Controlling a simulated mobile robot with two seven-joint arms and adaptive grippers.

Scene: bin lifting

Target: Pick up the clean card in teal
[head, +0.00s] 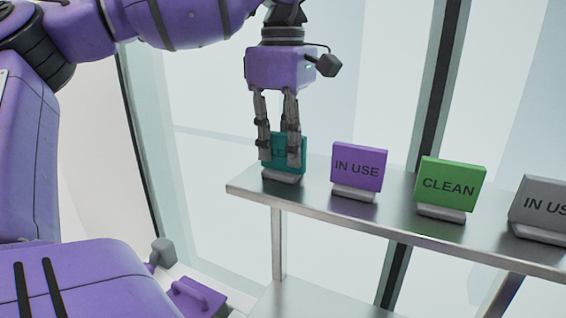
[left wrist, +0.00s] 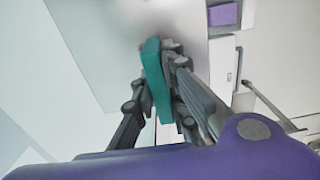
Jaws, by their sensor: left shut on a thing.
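The teal card (head: 301,153) stands upright on a grey base at the left end of the metal shelf (head: 300,205). Its lettering is mostly hidden behind my fingers. My left gripper (head: 279,155) reaches down from above and is shut on the teal card. In the left wrist view the teal card (left wrist: 155,75) shows edge-on between the fingers of my left gripper (left wrist: 158,85). I cannot tell whether the card's base still touches the shelf. My right gripper is in neither view.
To the right on the shelf stand a purple IN USE card (head: 359,167), a green CLEAN card (head: 450,186) and a grey IN USE card (head: 542,207). A dark upright post (head: 440,85) stands behind the shelf. A lower shelf (head: 320,300) shows below.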

